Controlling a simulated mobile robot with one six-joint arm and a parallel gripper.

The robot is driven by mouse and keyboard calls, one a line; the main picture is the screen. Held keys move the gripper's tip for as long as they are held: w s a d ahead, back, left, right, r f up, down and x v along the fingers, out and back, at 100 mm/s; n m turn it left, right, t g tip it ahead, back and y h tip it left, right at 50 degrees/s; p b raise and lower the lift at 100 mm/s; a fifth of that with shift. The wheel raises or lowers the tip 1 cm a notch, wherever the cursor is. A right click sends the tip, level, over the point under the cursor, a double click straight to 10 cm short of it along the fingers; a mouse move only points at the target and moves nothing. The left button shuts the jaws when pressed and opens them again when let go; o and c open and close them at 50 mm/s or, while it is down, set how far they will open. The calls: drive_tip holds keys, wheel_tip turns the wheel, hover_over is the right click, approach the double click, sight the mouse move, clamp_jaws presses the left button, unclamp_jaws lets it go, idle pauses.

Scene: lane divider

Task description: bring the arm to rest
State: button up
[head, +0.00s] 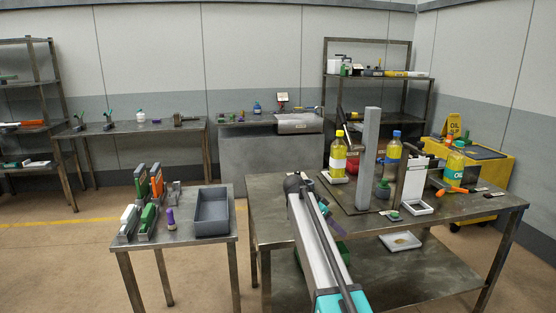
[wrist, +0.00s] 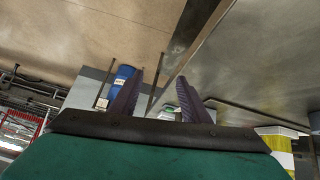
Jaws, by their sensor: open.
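My gripper (wrist: 160,98) shows in the wrist view with its two dark purple fingers spread apart. Nothing is between the fingers. In the head view my arm reaches up from the bottom middle, over the front left part of the right-hand metal table (head: 265,222). The arm's own links hide most of the gripper there. The wrist camera looks out past the fingers at a tan surface, a grey metal edge and a blue barrel (wrist: 119,85) in the distance.
The right-hand table holds a grey post (head: 368,160), a yellow bottle (head: 338,158), a second yellow bottle (head: 391,160), a green-yellow bottle (head: 454,166) and a white panel (head: 413,180). A small table at left holds a grey bin (head: 211,212). Floor shows between the tables.

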drive_tip(key=s+f+n+g+y, duration=0.1)
drive_tip(key=s+f+n, duration=0.2)
drive_tip(key=s+f, duration=0.65)
drive_tip(key=s+f+n+g+y, duration=0.15)
drive_tip(key=s+f, duration=0.45)
drive_tip(key=f, duration=0.7)
drive_tip(key=s+f+n+g+y, duration=0.1)
drive_tip(key=s+f+n, duration=0.2)
drive_tip(key=s+f, duration=0.65)
drive_tip(key=s+a+f+n+g+y, duration=0.1)
drive_tip(key=s+f+n, duration=0.1)
drive_tip(key=s+f, duration=0.4)
drive_tip(key=s+a+f+n+g+y, duration=0.1)
drive_tip(key=s+f, duration=0.5)
drive_tip(key=s, duration=1.1)
drive_tip(key=s+a+f+n+g+y, duration=0.1)
drive_tip(key=s+f, duration=0.5)
drive_tip(key=s, duration=0.6)
drive_tip(key=shift+a+n+y, duration=0.6)
drive_tip(key=shift+n+y, duration=0.25)
drive_tip(key=shift+n, duration=0.4)
